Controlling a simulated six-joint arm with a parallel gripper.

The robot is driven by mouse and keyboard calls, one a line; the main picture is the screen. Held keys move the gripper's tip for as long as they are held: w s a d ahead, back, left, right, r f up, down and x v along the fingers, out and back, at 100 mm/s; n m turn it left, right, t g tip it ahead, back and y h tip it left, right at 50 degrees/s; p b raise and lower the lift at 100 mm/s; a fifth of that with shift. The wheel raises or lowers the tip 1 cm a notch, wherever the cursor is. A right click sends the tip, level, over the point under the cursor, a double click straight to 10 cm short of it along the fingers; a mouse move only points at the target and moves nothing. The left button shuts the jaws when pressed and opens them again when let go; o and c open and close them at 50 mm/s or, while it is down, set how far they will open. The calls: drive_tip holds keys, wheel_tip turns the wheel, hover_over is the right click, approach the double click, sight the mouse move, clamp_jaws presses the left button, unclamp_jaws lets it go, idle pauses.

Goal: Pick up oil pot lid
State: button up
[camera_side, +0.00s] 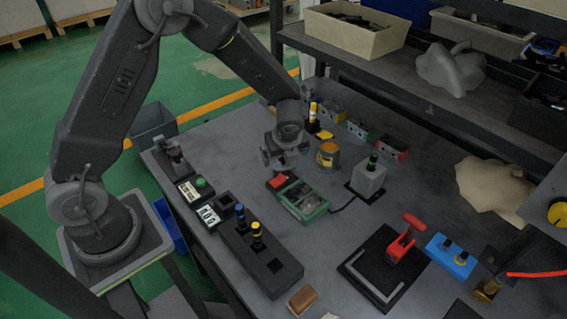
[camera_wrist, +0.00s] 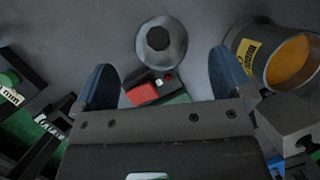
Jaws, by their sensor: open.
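The oil pot lid (camera_wrist: 176,52), a round grey disc with a dark knob in its middle, lies on the table in the wrist view. It is just beyond my fingertips, between their lines and apart from them. In the side view I cannot make the lid out; my gripper (camera_side: 283,157) seems to cover it. My gripper is open and empty, its two blue fingers (camera_wrist: 164,77) apart in the wrist view. The oil pot (camera_side: 327,156) stands open to the right, with a yellow label and orange inside; the wrist view also shows it (camera_wrist: 244,52).
A green box with a red part (camera_side: 310,205) lies close in front of my gripper. A grey block with a dark-green knob (camera_side: 369,178) stands to the right. A black peg block (camera_side: 262,262) is nearer the front. A shelf (camera_side: 430,85) borders the back.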

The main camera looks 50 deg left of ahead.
sight(283, 160)
drive_tip(key=x, duration=0.5)
drive_tip(key=shift+a, duration=0.1)
drive_tip(key=c, duration=0.9)
drive_tip(key=shift+r, duration=0.1)
drive_tip(key=shift+c, duration=0.2)
